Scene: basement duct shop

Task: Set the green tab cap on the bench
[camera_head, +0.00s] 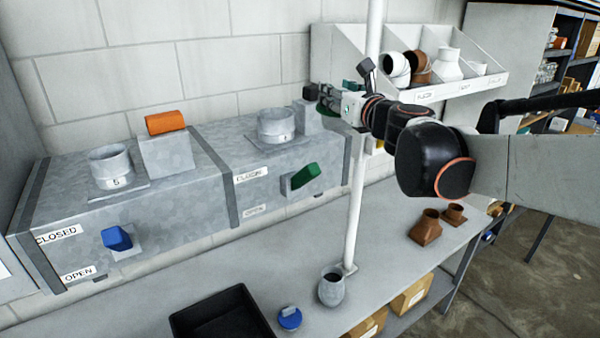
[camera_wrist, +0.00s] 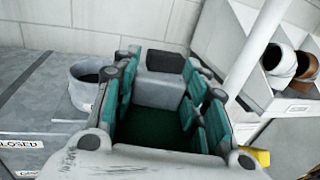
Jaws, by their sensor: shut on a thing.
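My gripper (camera_head: 328,93) is shut on the green tab cap (camera_head: 326,109), seen as a dark green edge below the fingers in the head view. In the wrist view the dark green cap (camera_wrist: 150,128) lies between the teal finger pads of my gripper (camera_wrist: 160,100); its tab is not clear. The gripper holds it up near the right end of the grey duct, in front of the wall. The bench (camera_head: 395,262) is a long grey top well below the gripper.
A white pole (camera_head: 355,210) rises from the bench near my gripper. The duct (camera_head: 200,190) carries collars and coloured handles. A black tray (camera_head: 222,318), a blue tab cap (camera_head: 290,318), a grey pot (camera_head: 332,288) and brown fittings (camera_head: 425,228) occupy the bench. Bare bench lies between.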

